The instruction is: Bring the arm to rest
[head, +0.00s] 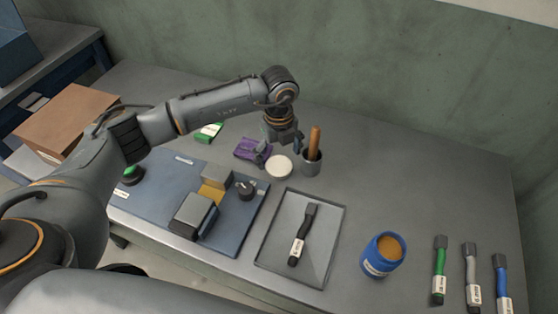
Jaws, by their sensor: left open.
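My left arm comes in from the left and reaches over the table (400,190). My left gripper (268,158) points down near the table's back middle, between a purple item (247,147) and a round white disc (279,166). Its jaws are open and small in the view. I cannot tell whether a finger touches either one. My right gripper is not in view.
A grey cup (312,168) with a wooden handle stands right of the gripper. A blue board with a grey block (194,215) lies in front. A tray (325,250) holds a black labelled item (302,235).

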